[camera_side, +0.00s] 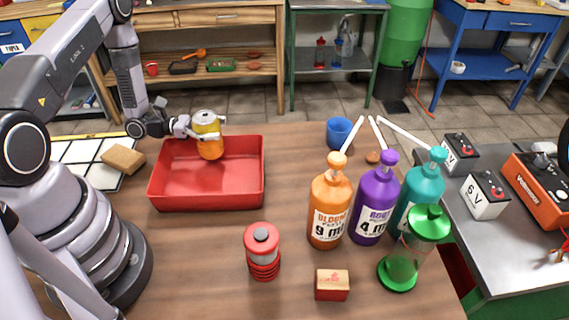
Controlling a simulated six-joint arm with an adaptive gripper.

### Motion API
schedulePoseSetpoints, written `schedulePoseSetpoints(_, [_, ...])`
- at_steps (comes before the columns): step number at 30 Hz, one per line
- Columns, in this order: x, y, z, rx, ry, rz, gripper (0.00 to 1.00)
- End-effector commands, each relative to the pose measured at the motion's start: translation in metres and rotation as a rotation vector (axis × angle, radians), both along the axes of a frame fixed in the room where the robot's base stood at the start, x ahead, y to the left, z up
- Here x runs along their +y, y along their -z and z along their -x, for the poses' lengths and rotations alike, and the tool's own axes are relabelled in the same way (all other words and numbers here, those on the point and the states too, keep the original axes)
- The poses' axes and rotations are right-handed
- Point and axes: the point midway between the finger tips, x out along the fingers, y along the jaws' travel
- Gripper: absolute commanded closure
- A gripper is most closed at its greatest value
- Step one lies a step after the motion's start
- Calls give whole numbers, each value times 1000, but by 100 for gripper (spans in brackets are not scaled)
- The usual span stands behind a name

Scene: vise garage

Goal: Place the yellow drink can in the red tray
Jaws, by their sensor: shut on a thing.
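The yellow drink can (209,140) is upright, with a silver top, at the back part of the red tray (206,207). In the picture it overlaps the tray's back rim and inside. I cannot tell whether its base touches the tray floor. My gripper (200,128) reaches in from the left and is shut on the can near its upper part. The far fingertip is partly hidden behind the can. The rest of the tray is empty.
A tan sponge-like block (124,158) lies left of the tray. A red canister (263,250) and a small box (332,284) stand in front. Orange (327,211), purple (374,208) and teal (421,185) pump bottles, a green container (408,257) and a blue cup (339,132) stand right.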

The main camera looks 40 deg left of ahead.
Motion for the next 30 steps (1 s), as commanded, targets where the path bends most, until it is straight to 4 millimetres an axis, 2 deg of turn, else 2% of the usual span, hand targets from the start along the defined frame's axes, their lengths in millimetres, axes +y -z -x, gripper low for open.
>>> schedulePoseSetpoints(15, [0, 12, 0, 0, 0, 0, 53])
schedulePoseSetpoints(16, [0, 12, 0, 0, 0, 0, 36])
schedulePoseSetpoints(22, [0, 12, 0, 1, 0, 1, 10])
schedulePoseSetpoints(30, [0, 12, 0, 1, 0, 1, 8])
